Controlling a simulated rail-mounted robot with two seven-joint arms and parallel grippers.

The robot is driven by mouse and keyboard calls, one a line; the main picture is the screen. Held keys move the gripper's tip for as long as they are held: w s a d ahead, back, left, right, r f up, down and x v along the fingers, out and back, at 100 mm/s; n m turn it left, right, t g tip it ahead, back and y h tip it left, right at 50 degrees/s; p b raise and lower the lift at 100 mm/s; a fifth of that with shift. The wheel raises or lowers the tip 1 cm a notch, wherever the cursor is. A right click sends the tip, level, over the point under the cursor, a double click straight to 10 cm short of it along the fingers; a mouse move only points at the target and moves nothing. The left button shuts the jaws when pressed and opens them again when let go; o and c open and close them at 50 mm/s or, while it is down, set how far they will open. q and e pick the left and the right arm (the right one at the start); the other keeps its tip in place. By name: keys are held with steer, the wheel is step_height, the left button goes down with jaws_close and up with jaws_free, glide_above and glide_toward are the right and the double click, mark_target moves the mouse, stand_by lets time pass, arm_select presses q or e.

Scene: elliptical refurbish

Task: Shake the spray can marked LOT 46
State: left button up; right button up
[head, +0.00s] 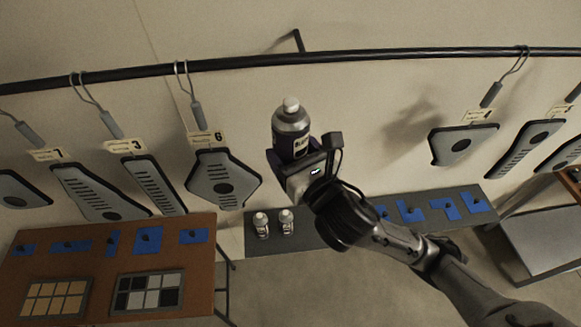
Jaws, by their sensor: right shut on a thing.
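My right gripper (307,157) is shut on a spray can (291,127) with a white cap, a silver shoulder and a dark body. The can is held up in the air, nearly upright, in front of the wall and below the black rail. Part of a pale label shows on it, but the lettering is too small to read, and its lower part is hidden by the gripper. Two more white-capped cans stand on the grey shelf below, one on the left (261,225) and one beside it (286,221). My left gripper is not in view.
Grey panels with numbered tags (222,177) hang from the black rail (230,62) on both sides. A brown table (110,262) with blue patches and swatch trays stands at lower left. The grey shelf (315,232) carries blue pieces at right. A grey bench (545,245) stands far right.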

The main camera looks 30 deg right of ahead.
steer(key=f, duration=0.7)
steer(key=shift+s+a, duration=0.1)
steer(key=shift+s, duration=0.1)
step_height(320, 180, up, 6)
steer(key=shift+w+r, duration=0.15)
steer(key=shift+r, duration=0.2)
step_height(320, 180, down, 7)
steer(key=shift+r, duration=0.1)
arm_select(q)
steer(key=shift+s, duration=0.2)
arm_select(e)
steer(key=shift+f, duration=0.2)
